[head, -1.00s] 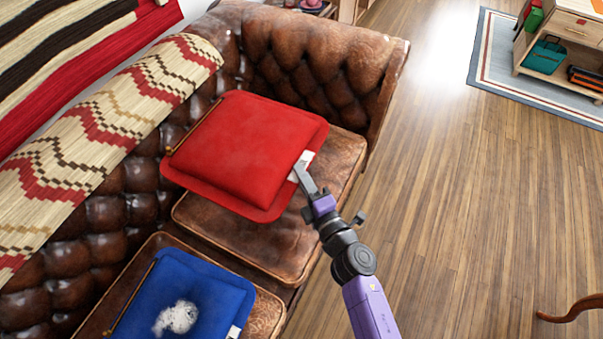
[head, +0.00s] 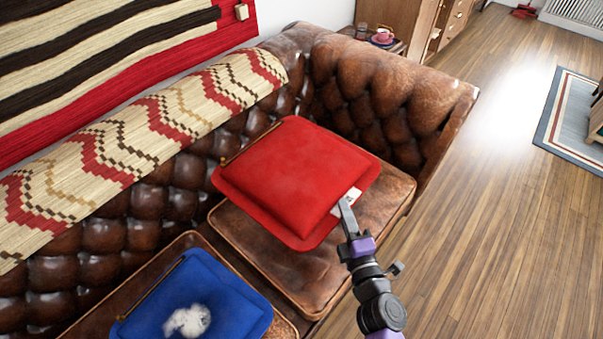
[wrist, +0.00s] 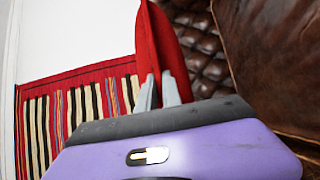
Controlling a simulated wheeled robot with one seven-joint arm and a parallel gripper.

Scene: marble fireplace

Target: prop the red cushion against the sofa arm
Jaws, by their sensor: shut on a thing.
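The red cushion (head: 297,178) is over the far seat of the brown leather sofa, tilted, with its left edge near the tufted backrest. My gripper (head: 346,205) is shut on the cushion's near right edge, by a white tag. In the wrist view the two fingers (wrist: 160,92) pinch the red cushion (wrist: 160,45), seen edge-on. The sofa arm (head: 400,95) stands behind the cushion at the far end, with a gap of seat between them. Whether the cushion's lower edge touches the seat (head: 385,205) is hard to tell.
A blue cushion (head: 195,305) with a white patch lies on the nearer seat. A patterned throw (head: 150,135) covers the backrest top. A small table with a pink cup (head: 382,36) stands beyond the sofa arm.

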